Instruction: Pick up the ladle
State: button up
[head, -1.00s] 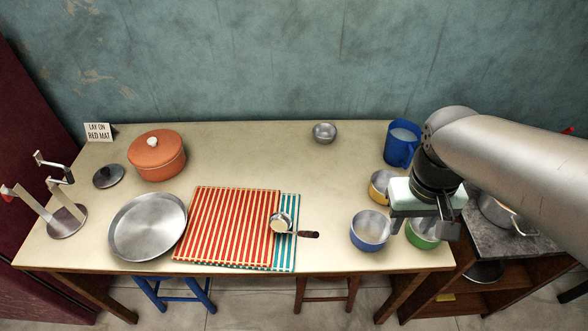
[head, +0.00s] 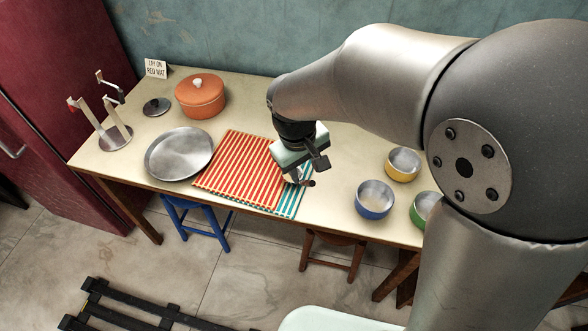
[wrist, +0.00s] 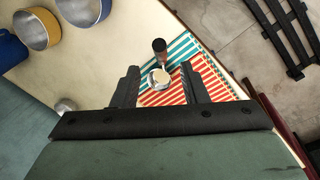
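The ladle (head: 307,183) is a small metal cup with a dark handle. In the head view it is mostly hidden behind my gripper (head: 306,164), near the right edge of the striped mats. In the wrist view the ladle (wrist: 161,77) shows between and beyond the fingers, with pale material in its cup and its handle pointing to the top of the picture. My gripper (wrist: 160,68) is open and empty, above the ladle. Contact does not show. The red striped mat (head: 238,168) lies over a teal striped one (head: 291,201).
A steel pan (head: 179,154), an orange pot (head: 201,97), a black lid (head: 157,106) and a metal stand (head: 115,138) are on the left. Blue (head: 374,199), yellow (head: 402,164) and green (head: 424,207) bowls stand on the right.

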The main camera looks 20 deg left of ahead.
aim_at(306, 182)
jog(key=shift+w+d+f+p, duration=0.1)
jog(key=shift+w+f+p, duration=0.05)
jog(key=shift+f, duration=1.05)
jog(key=shift+w+d+f+p, duration=0.1)
jog(key=shift+w+f+p, duration=0.1)
jog(key=shift+f, duration=0.95)
jog(key=shift+w+f+p, duration=0.15)
jog(key=shift+f, duration=1.05)
grip_shut()
